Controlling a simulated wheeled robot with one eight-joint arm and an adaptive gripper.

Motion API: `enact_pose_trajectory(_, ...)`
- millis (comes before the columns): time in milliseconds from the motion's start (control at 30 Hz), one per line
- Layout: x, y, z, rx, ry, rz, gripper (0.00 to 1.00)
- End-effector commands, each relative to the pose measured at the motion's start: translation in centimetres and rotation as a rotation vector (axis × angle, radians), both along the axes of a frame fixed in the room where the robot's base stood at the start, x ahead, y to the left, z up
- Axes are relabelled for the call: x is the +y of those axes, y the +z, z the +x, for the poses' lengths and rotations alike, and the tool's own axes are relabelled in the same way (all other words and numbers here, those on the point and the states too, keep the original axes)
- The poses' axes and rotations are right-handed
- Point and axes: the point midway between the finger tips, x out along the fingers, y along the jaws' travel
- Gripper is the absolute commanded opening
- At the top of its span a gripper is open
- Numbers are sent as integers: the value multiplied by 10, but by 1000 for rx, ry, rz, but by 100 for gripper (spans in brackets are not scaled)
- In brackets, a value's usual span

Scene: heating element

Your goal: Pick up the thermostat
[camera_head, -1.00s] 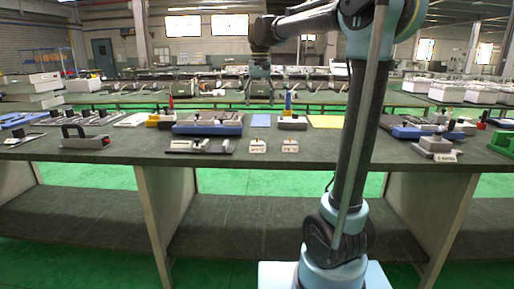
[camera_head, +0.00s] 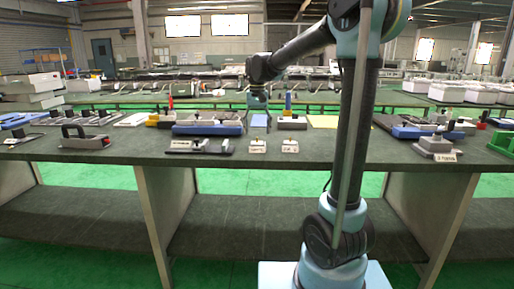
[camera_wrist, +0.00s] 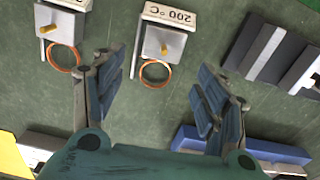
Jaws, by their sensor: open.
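Two small alike units lie on the table in the wrist view, each a grey block with a brass pin, a white label and a copper ring. The middle one, labelled "200 °C" (camera_wrist: 160,43), looks like the thermostat; its twin (camera_wrist: 62,22) is at the upper left with its label cut off. In the head view they are small blocks at the table's front (camera_head: 257,146) and (camera_head: 289,146). My gripper (camera_wrist: 162,66) is open and empty above the table, its fingers on either side of the middle unit's copper ring in the picture. The head view shows it (camera_head: 258,100) above the table.
A grey stepped fixture (camera_wrist: 268,58) lies right of the middle unit. A blue-based device (camera_wrist: 190,138) is at the lower right, partly behind a finger. A yellow sheet (camera_wrist: 12,155) is at the lower left. Bare green-grey tabletop surrounds the units.

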Motion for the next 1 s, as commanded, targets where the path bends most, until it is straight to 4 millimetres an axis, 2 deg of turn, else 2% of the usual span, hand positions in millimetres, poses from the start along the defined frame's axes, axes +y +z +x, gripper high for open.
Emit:
enact_pose_trajectory(133, 0, -9, 1, 0, 0, 0, 67)
enact_pose_trajectory(400, 1, -44, 4, 0, 0, 0, 67)
enact_pose_trajectory(500, 1, -51, 3, 0, 0, 0, 67)
enact_pose_trajectory(767, 1, -53, 3, 0, 0, 0, 67)
enact_pose_trajectory(867, 1, -53, 3, 0, 0, 0, 49)
enact_pose_trajectory(1000, 1, -53, 3, 0, 0, 0, 17)
